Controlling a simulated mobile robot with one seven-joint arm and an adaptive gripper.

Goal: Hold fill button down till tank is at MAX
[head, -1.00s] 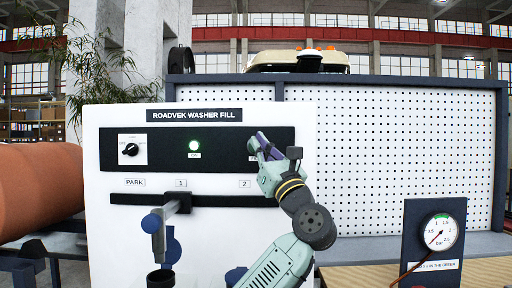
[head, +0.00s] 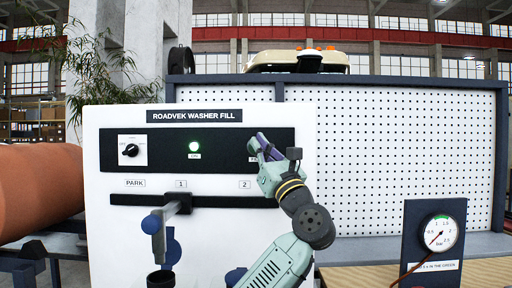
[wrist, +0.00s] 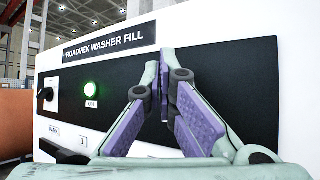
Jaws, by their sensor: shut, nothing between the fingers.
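The white washer fill panel (head: 105,235) carries a black control strip (head: 225,140) under a "ROADVEK WASHER FILL" sign. A green lamp (head: 194,147) labelled ON is lit on the strip; it also glows in the wrist view (wrist: 91,89). My gripper (head: 258,141) is at the right end of the strip, its fingers shut and empty. In the wrist view my fingertips (wrist: 164,62) meet in front of the black strip. The fill button is hidden behind my gripper, so I cannot tell whether it is pressed. A tank level mark is not visible.
A black knob (head: 130,150) is at the strip's left. Below, a nozzle arm (head: 160,220) stands at position 1 on a rail with PARK, 1 and 2 labels. A pressure gauge (head: 440,233) is at right, before a pegboard (head: 400,150).

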